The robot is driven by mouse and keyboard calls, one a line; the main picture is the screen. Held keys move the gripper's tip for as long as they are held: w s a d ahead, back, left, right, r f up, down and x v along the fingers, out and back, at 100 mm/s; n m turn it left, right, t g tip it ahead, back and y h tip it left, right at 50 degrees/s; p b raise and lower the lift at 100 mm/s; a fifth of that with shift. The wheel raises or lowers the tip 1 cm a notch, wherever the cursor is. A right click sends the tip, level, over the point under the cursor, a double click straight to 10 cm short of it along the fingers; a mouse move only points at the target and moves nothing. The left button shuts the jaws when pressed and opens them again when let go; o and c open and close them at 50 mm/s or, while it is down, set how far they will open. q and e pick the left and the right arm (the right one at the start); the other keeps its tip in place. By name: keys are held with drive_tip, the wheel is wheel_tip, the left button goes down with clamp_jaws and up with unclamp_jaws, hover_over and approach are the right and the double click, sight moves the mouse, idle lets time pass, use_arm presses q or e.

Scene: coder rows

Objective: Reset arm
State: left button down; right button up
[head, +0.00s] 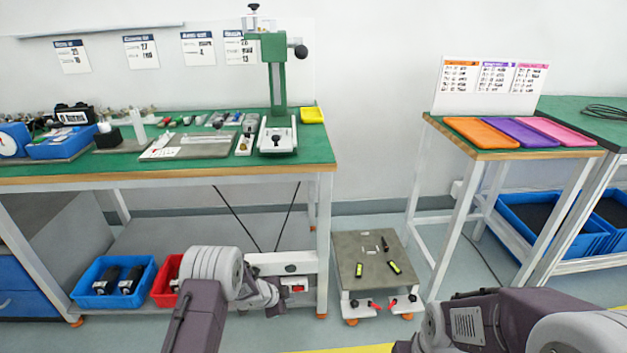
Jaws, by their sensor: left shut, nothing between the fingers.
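My left arm rises from the bottom of the head view, and its gripper (272,297) hangs in front of the green-topped workbench, below the bench top. It is shut with nothing in it, and is partly hidden behind my own wrist. My right arm's links show at the bottom right, low in front of the narrow table. The right gripper itself is not visible.
The green workbench (220,170) carries a green press (278,75) and a yellow tray (312,115). Blue (113,296) and red bins sit under it. A low grey-topped stand (350,262) is on the floor. Orange (481,132), purple and pink trays lie on the narrow table.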

use_arm(q)
drive_tip(key=w+r+t+p, duration=0.1)
drive_tip(key=w+r+t, duration=0.25)
drive_tip(key=r, duration=1.45)
drive_tip(key=s+a+r+n+y+p, duration=0.1)
drive_tip(key=s+a+r+n+y, duration=0.25)
drive_tip(key=s+r+n, duration=0.35)
drive_tip(key=s+a+f+n+g+p, duration=0.15)
drive_tip(key=s+n+g, duration=0.25)
drive_tip(key=s, duration=0.9)
drive_tip(key=s+a+f+n+g+p, duration=0.15)
drive_tip(key=s+n+g, duration=0.35)
drive_tip(key=s, duration=0.8)
wheel_tip(320, 180, up, 36)
drive_tip(key=p, duration=3.5)
drive_tip(key=shift+d+m, duration=0.3)
drive_tip(key=shift+d, duration=0.15)
